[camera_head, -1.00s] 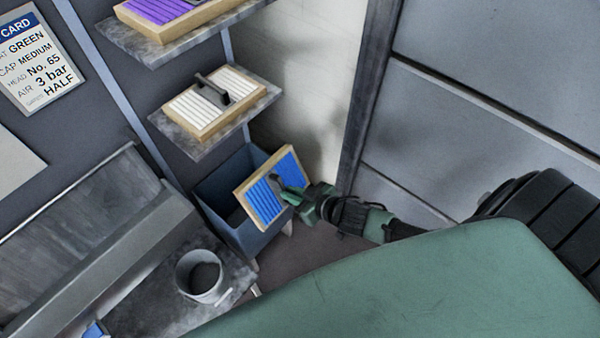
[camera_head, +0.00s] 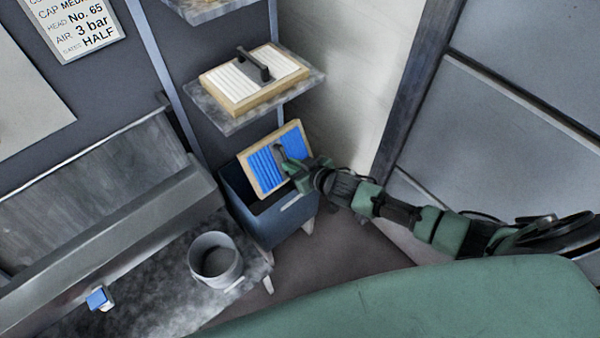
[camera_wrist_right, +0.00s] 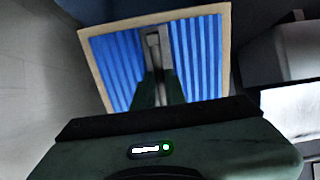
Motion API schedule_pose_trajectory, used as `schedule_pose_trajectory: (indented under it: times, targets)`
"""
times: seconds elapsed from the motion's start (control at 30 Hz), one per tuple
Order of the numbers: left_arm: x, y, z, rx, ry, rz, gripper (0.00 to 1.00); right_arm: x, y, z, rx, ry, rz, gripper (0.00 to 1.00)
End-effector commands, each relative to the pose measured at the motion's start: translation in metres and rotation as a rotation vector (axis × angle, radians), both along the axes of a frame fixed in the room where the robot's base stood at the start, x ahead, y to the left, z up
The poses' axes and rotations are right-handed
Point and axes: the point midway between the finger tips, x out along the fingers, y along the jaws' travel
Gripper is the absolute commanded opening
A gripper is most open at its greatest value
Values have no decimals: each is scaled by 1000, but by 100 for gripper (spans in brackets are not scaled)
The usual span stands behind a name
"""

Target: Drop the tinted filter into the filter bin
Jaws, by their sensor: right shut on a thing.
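The tinted filter (camera_head: 264,172) has blue pleats in a pale wooden frame with a dark handle. My right gripper (camera_head: 284,158) is shut on its handle and holds it tilted above the open filter bin. The right wrist view also shows the filter (camera_wrist_right: 201,62) in front of the gripper (camera_wrist_right: 154,75). The filter bin (camera_head: 278,226) is a dark blue open box below the lowest visible shelf. The filter hides part of its opening. My left gripper is not in view.
A white-pleated filter (camera_head: 238,84) lies on a shelf (camera_head: 292,95) just above the bin. A grey bucket (camera_head: 216,262) and a small blue-and-white block (camera_head: 100,298) are on the bench at left. A pale wall (camera_head: 345,75) stands behind the bin.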

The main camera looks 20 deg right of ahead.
Motion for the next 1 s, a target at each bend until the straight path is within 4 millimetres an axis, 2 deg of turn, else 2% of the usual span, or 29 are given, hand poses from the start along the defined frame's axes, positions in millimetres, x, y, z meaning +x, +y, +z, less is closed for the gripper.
schedule_pose_trajectory:
  times: [0.3, 0.5, 1.0]
  targets:
    - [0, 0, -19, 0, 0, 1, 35, 36, 13, -10, 1, -3, 0, 0]
    - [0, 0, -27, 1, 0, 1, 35, 51, 18, -14, -1, -2, 1, 0]
    - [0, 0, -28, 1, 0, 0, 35, 57, 21, -14, 1, -2, 0, 0]
